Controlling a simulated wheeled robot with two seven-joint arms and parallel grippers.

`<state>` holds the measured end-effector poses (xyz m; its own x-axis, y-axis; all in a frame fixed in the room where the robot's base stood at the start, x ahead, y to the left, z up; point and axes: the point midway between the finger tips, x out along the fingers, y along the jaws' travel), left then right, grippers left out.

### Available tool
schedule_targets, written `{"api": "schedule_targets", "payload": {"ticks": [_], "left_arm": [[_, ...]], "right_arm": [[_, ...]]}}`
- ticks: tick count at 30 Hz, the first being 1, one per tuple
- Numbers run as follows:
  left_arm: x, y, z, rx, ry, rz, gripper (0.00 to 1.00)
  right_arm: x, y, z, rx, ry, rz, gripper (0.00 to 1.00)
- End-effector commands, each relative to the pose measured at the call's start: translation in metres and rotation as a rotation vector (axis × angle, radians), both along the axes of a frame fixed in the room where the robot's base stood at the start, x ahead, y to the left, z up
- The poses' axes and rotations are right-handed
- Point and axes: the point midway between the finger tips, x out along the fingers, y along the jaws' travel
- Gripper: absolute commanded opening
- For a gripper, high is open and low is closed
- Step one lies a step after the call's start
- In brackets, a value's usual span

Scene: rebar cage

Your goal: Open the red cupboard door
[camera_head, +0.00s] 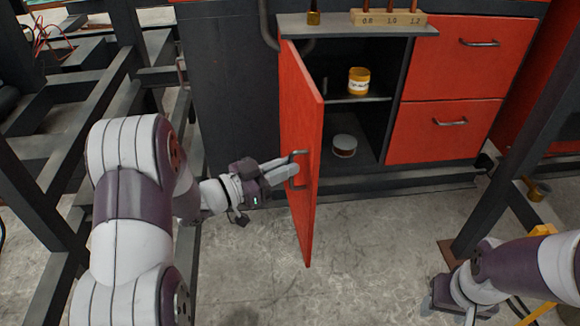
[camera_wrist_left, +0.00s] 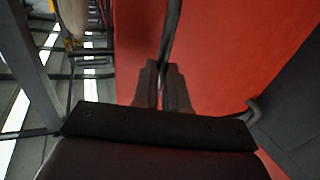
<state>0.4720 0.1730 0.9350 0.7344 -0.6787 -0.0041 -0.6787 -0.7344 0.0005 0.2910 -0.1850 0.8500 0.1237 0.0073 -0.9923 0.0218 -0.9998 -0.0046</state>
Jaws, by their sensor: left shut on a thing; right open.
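The red cupboard door (camera_head: 302,150) stands swung well open on the left side of the cupboard, seen nearly edge-on in the head view. Its dark bar handle (camera_head: 298,155) is on the face toward my left arm. My left gripper (camera_head: 290,170) is shut on the handle. In the left wrist view, the two fingers of the left gripper (camera_wrist_left: 168,88) close around the dark handle (camera_wrist_left: 172,40) in front of the red door (camera_wrist_left: 235,50). My right gripper (camera_head: 435,303) is low at the right, away from the cupboard; its fingers are hard to make out.
Inside the cupboard, a yellow labelled jar (camera_head: 358,81) stands on the shelf and a round tin (camera_head: 344,145) below. Two red drawers (camera_head: 452,58) are to the right. A wooden block (camera_head: 388,18) sits on top. Dark steel framing (camera_head: 75,100) stands at left; grey floor lies in front.

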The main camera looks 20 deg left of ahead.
Motion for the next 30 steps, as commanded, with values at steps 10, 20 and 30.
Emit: {"api": "schedule_targets", "payload": {"ticks": [10,20,30], "left_arm": [[0.006,0.006,0.009,0.004,-0.024,0.019,0.29],[0.004,0.003,0.005,0.001,-0.013,0.013,0.37],[-0.014,0.020,0.004,0.001,-0.011,0.016,0.37]], "right_arm": [[0.000,0.000,0.001,0.000,0.000,0.000,0.56],[0.000,0.000,0.000,0.000,0.000,0.000,0.56],[0.000,0.000,0.001,0.000,0.000,0.000,0.56]]}}
